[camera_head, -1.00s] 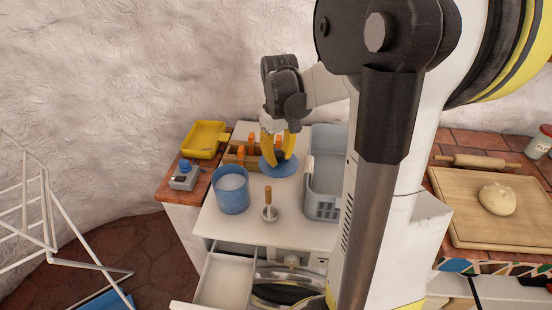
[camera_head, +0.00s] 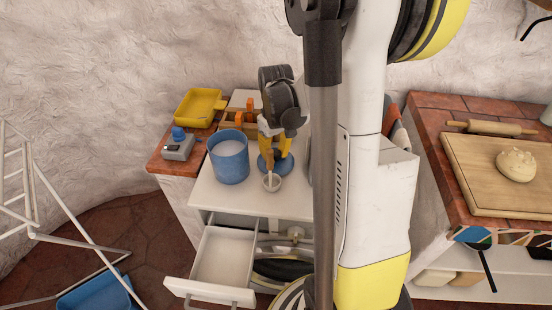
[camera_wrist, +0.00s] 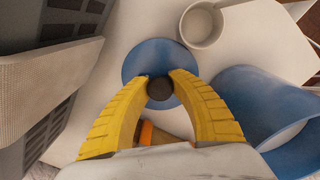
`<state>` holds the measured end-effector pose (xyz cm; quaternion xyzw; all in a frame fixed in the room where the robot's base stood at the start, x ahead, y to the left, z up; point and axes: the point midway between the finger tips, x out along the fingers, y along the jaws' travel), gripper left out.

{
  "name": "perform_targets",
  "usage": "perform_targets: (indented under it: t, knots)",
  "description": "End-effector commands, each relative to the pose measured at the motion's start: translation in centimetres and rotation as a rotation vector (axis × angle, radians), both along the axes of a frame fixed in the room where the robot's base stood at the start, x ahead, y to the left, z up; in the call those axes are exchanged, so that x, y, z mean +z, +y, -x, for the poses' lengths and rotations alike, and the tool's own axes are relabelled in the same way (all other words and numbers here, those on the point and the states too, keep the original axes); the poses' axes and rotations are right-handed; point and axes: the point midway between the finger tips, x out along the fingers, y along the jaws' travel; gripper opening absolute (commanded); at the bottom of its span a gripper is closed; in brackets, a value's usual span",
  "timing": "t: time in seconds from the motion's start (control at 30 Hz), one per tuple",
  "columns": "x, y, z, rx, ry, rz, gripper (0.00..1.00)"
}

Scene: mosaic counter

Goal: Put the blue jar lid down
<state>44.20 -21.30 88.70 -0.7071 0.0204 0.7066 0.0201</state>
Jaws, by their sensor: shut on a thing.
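My gripper (camera_head: 275,148) has its yellow fingers pointing down, shut on the dark knob of the blue jar lid (camera_head: 284,164). In the wrist view the lid (camera_wrist: 150,58) is a round blue disc, lying flat, with the knob between the fingertips (camera_wrist: 160,84). The lid is over the white counter top, close behind a small white mortar (camera_head: 272,183). I cannot tell whether it touches the surface. The open blue jar (camera_head: 229,162), with pale contents, stands left of the lid; it also shows in the wrist view (camera_wrist: 240,90).
An orange-handled rack (camera_head: 240,118), a yellow tray (camera_head: 200,107) and a blue-topped grey device (camera_head: 179,146) stand behind and left. A drawer (camera_head: 222,262) is open below.

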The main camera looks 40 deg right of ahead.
Motion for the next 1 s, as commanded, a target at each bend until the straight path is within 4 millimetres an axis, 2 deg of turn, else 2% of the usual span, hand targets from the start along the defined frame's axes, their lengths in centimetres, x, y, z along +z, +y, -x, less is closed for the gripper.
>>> perform_targets:
  t: [0.37,0.4,0.43,0.77,0.87,1.0]
  knots:
    - [-0.5,0.0,0.0,0.0,0.0,0.0,0.0]
    - [-0.4,0.0,0.0,0.0,0.0,0.0,0.36]
    - [-0.3,0.0,0.0,0.0,0.0,0.0,0.45]
    - [-0.1,0.0,0.0,0.0,0.0,0.0,0.46]
    - [0.8,0.0,0.0,0.0,0.0,0.0,0.46]
    - [3.7,0.0,0.0,0.0,0.0,0.0,0.46]
